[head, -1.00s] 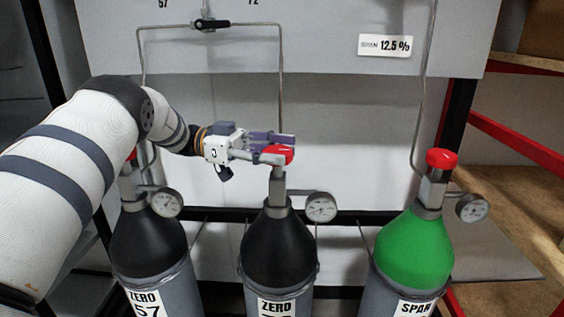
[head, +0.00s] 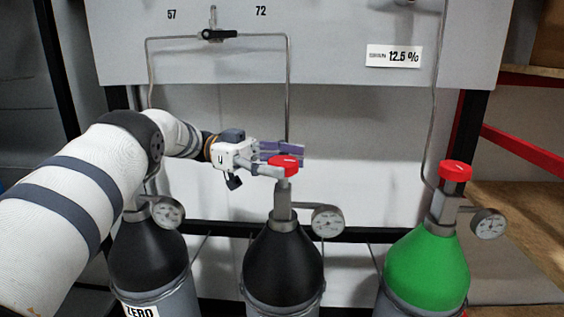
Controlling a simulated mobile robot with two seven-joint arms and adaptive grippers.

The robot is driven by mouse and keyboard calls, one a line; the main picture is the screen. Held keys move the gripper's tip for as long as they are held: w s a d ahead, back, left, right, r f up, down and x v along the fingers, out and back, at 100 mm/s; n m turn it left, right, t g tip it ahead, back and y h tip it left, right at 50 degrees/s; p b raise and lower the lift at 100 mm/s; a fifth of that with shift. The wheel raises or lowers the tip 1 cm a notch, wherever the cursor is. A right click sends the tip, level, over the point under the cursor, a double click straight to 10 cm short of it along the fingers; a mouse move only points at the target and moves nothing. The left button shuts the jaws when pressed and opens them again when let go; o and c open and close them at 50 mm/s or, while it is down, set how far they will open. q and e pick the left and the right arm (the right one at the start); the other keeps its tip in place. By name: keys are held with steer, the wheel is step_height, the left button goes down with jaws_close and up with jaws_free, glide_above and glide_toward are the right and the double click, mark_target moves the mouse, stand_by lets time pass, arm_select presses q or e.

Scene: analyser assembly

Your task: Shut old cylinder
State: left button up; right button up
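Two black-shouldered cylinders stand side by side, the left one (head: 147,255) labelled ZERO and the middle one (head: 283,265) with its label out of frame. The pictures do not name either as old. The middle one has a red valve knob (head: 285,164) on top and a gauge (head: 327,221) at its right. My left gripper (head: 280,160) reaches in from the left at knob height. One finger is at the knob's near left side, and purple finger pads show behind it. Contact is unclear. The left cylinder's knob is hidden behind my arm. My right gripper is out of view.
A green cylinder (head: 427,268) with a red knob (head: 456,171) and a gauge (head: 489,223) stands at right. A panel above carries a black changeover valve (head: 219,34) below the marks 57 and 72. Thin pipes run down from it. Red-edged shelving (head: 520,151) is at far right.

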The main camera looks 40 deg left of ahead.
mark_target(283, 160)
arm_select(q)
step_height(283, 160, up, 10)
steer(key=shift+r, duration=0.1)
stand_by(0.4)
